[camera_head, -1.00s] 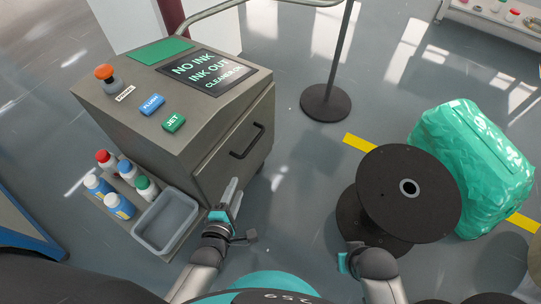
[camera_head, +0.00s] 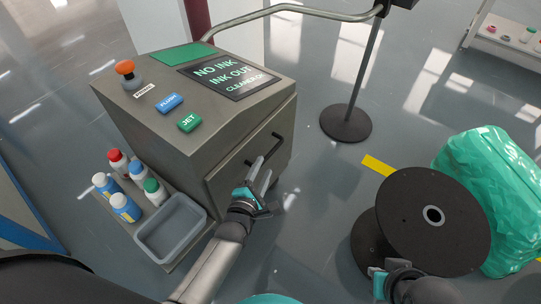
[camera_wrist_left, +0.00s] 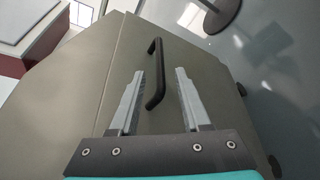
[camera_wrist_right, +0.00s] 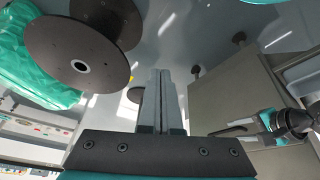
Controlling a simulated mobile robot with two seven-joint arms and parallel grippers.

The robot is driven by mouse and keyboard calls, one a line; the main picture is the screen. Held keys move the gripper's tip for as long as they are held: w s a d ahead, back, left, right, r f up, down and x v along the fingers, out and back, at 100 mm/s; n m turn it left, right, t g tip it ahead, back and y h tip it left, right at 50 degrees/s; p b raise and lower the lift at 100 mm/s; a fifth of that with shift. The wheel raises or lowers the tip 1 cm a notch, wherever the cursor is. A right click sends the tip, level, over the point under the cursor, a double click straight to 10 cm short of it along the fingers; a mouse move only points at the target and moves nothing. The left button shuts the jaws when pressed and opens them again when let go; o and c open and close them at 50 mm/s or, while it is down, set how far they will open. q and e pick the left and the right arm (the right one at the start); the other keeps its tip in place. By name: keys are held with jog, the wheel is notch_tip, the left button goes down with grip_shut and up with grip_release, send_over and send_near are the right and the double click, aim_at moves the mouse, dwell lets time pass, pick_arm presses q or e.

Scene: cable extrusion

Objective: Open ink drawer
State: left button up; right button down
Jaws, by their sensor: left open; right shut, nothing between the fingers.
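The ink drawer is the grey metal front (camera_head: 232,178) on the right side of the grey ink machine (camera_head: 160,130); it looks shut. Its black bar handle (camera_head: 277,140) also shows in the left wrist view (camera_wrist_left: 156,72). My left gripper (camera_head: 262,168) is open just in front of the drawer. In the left wrist view, its two fingers (camera_wrist_left: 158,85) stand on either side of the handle in the picture; whether they reach around it I cannot tell. My right gripper (camera_wrist_right: 162,78) is shut and empty, away from the drawer, near the black spool.
A grey tray (camera_head: 170,228) and several ink bottles (camera_head: 125,207) stand on a low shelf left of the drawer. A black spool (camera_head: 430,215) and a green wrapped bundle (camera_head: 490,190) stand at right. A post base (camera_head: 346,123) stands behind. Floor between is clear.

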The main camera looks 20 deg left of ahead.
aim_at(271, 152)
pick_arm(q)
jog(key=b+x, duration=0.3)
jog(key=x, duration=0.3)
jog(key=shift+w+f, duration=0.15)
jog(key=shift+w, duration=0.05)
jog(key=shift+w+b, duration=0.4)
jog(key=shift+w, duration=0.25)
pick_arm(e)
jog(key=w+a+r+t+y, duration=0.2)
jog(key=w+a+t, duration=0.2)
jog(key=a+t, duration=0.1)
jog(key=shift+w+a+n+y, duration=0.3)
jog(key=shift+w+a+y, duration=0.1)
jog(key=shift+a, duration=0.1)
pick_arm(q)
grip_shut()
jog(key=shift+f, duration=0.1)
